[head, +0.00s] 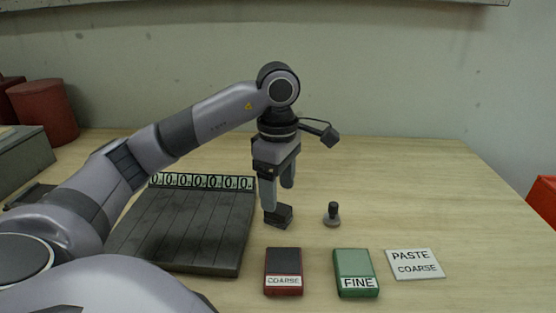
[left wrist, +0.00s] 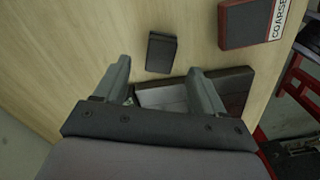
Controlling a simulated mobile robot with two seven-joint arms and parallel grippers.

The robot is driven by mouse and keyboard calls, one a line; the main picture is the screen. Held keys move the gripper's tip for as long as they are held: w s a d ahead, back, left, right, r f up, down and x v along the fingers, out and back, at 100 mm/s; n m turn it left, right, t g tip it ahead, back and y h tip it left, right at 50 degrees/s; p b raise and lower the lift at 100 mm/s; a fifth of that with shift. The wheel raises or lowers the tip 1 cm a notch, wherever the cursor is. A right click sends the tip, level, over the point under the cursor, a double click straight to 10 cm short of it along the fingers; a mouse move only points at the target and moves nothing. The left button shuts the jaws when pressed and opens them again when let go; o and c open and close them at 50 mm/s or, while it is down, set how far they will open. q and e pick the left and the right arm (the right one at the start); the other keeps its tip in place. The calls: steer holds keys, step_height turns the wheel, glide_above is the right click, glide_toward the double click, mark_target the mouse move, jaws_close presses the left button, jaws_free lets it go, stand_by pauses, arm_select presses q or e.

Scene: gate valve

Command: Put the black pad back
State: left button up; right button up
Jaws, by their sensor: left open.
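A small black block (head: 280,215), which I take for the black pad, lies on the wooden table; it also shows in the left wrist view (left wrist: 161,52). My left gripper (head: 277,197) points down just above it, open and empty. In the left wrist view the block is just past the gap between the fingertips (left wrist: 158,68), apart from both fingers. A dark slatted board (head: 190,228) with a row of "0" labels lies to the left. A red box with a dark top (head: 284,265), marked COARSE, is in front; it shows in the left wrist view (left wrist: 250,22).
A green box (head: 355,268) marked FINE and a white PASTE COARSE card (head: 414,264) lie at the front right. A small dark knobbed stamp (head: 332,214) stands right of the block. The right part of the table is clear. Red drums (head: 43,112) stand back left.

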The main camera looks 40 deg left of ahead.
mark_target(278, 207)
arm_select(q)
step_height(278, 207, up, 7)
steer(key=p, duration=0.2)
steer(key=shift+f, duration=0.15)
steer(key=shift+s, duration=0.1)
stand_by(0.6)
